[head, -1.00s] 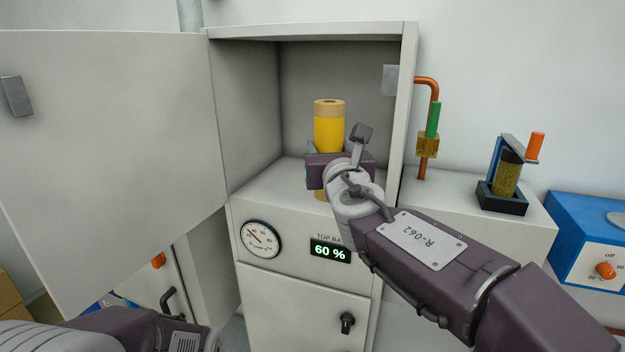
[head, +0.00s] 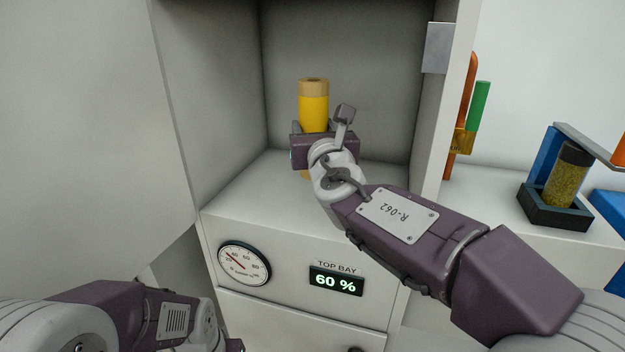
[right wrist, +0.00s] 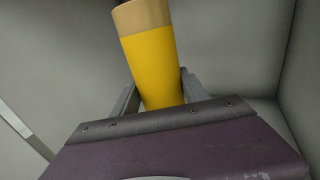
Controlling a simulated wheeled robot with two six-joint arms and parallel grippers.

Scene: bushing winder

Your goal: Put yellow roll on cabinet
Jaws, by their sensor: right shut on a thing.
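The yellow roll (head: 313,112) has a tan core showing at its top and bottom and stands upright inside the open upper bay of the grey cabinet (head: 300,230). My right gripper (head: 312,130) is shut on the yellow roll, with its fingers on either side of it. In the right wrist view the yellow roll (right wrist: 153,65) rises between the two fingers (right wrist: 157,92). The roll's lower part is mostly hidden by my gripper, so I cannot tell whether it touches the bay floor (head: 262,180). My left arm shows at the lower left; its fingertips are not clear.
The cabinet door (head: 85,120) stands open to the left. A gauge (head: 244,263) and a "60 %" display (head: 336,282) are on the front below the bay. At right are an orange pipe with a green handle (head: 478,105) and a black-based holder (head: 555,215). The bay floor around the roll looks clear.

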